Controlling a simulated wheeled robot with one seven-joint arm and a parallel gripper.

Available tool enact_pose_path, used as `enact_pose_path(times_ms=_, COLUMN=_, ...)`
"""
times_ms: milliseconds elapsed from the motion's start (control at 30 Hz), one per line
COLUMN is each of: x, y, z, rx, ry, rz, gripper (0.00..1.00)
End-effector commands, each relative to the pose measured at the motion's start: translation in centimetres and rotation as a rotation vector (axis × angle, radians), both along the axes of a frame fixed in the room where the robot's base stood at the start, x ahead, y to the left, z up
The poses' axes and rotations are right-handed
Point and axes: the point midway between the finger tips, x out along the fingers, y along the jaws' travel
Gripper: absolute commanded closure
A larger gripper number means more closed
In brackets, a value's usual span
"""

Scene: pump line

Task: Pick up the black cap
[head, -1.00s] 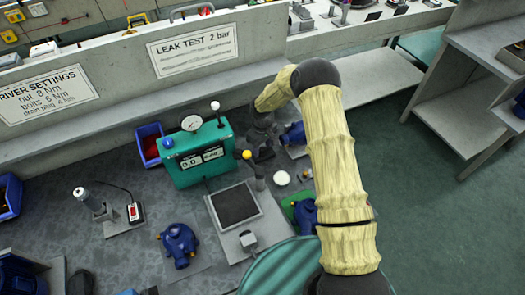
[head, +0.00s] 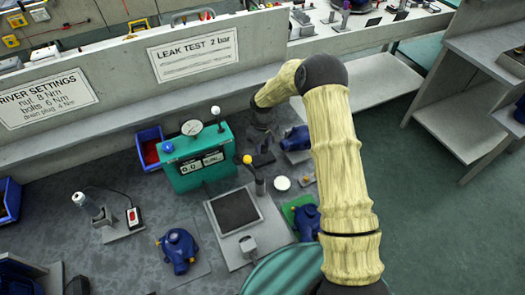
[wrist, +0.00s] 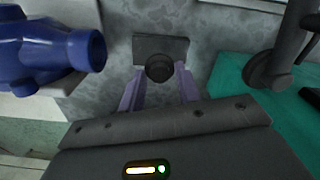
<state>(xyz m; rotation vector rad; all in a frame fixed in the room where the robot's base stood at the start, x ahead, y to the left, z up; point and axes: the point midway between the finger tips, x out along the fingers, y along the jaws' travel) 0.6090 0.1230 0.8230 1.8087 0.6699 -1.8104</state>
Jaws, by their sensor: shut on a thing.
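The black cap (wrist: 159,68) is a small dark round piece in the wrist view. It sits between the tips of my gripper's two purple fingers (wrist: 159,82), and the gripper is shut on it. A grey rectangular block (wrist: 162,46) lies just beyond the cap; I cannot tell whether the cap touches it. In the head view my gripper (head: 262,146) points down at the bench, right of the teal leak tester. The cap cannot be made out there.
A blue pump housing (wrist: 45,45) is close on the left in the wrist view. The teal leak tester (head: 198,160) is close on the other side. A white round piece (head: 282,183) and another blue pump on a green mat (head: 306,222) lie nearer.

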Motion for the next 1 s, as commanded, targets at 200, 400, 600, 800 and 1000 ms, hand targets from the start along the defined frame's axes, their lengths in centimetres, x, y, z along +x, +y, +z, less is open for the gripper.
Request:
enact_pose_path(times_ms=200, x=0.1, y=0.0, z=4.3, rx=0.001, ry=-0.004, rz=0.001, gripper=0.88)
enact_pose_path(times_ms=400, x=0.0, y=0.1, z=6.0, rx=0.001, ry=-0.001, rz=0.002, gripper=0.88)
enact_pose_path(times_ms=600, x=0.0, y=0.1, z=6.0, rx=0.001, ry=-0.001, rz=0.001, gripper=0.88)
enact_pose_path(times_ms=800, x=0.1, y=-0.2, z=6.0, rx=0.001, ry=-0.001, rz=-0.002, gripper=0.88)
enact_pose_path(times_ms=1000, x=0.0, y=0.0, z=6.2, rx=0.001, ry=-0.001, rz=0.000, gripper=0.88)
